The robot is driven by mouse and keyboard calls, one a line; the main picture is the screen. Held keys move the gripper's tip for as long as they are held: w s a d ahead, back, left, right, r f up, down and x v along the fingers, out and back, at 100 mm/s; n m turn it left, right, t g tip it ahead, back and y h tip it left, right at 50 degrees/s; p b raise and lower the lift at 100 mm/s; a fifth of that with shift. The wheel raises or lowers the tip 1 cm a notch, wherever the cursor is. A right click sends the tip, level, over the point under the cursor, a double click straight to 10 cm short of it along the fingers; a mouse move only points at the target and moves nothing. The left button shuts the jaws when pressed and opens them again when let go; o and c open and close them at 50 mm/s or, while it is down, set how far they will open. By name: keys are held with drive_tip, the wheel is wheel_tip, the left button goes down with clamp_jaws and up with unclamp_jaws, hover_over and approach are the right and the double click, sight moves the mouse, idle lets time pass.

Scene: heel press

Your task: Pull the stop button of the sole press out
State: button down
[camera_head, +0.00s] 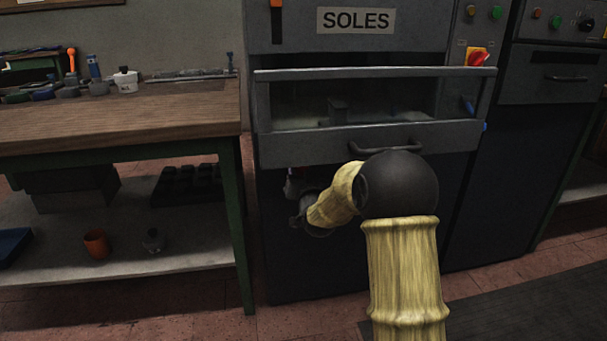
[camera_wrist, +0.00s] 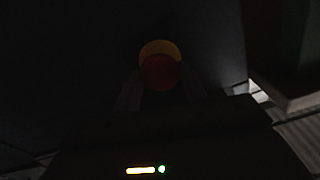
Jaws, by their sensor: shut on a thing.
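The sole press (camera_head: 350,185) stands in the middle of the head view under a SOLES sign. In the dark wrist view, the red stop button (camera_wrist: 160,71) shows in front of a yellow disc (camera_wrist: 160,46). My gripper (camera_wrist: 160,88) has one dim finger on each side of the button and is shut on it. In the head view, my arm reaches to the lower left of the press front and largely hides the hand there. The button cannot be made out clearly in that view.
A wooden workbench (camera_head: 120,118) with small tools stands at the left, its green leg close to the press. Its lower shelf (camera_head: 195,258) holds an orange cup (camera_head: 96,244). The press's handle (camera_head: 385,146) juts out above my arm. A red rotary switch (camera_head: 477,57) is at upper right.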

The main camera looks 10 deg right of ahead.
drive_tip(key=c, duration=0.8)
unclamp_jaws()
drive_tip(key=shift+s+a, duration=0.15)
drive_tip(key=shift+s, duration=0.05)
drive_tip(key=shift+s, duration=0.1)
drive_tip(key=shift+s+d+r+p, duration=0.1)
drive_tip(key=shift+s+d+p, duration=0.1)
drive_tip(key=shift+s+p, duration=0.3)
drive_tip(key=s+p, duration=0.4)
drive_tip(key=s, duration=1.2)
drive_tip(key=shift+s+a, duration=0.1)
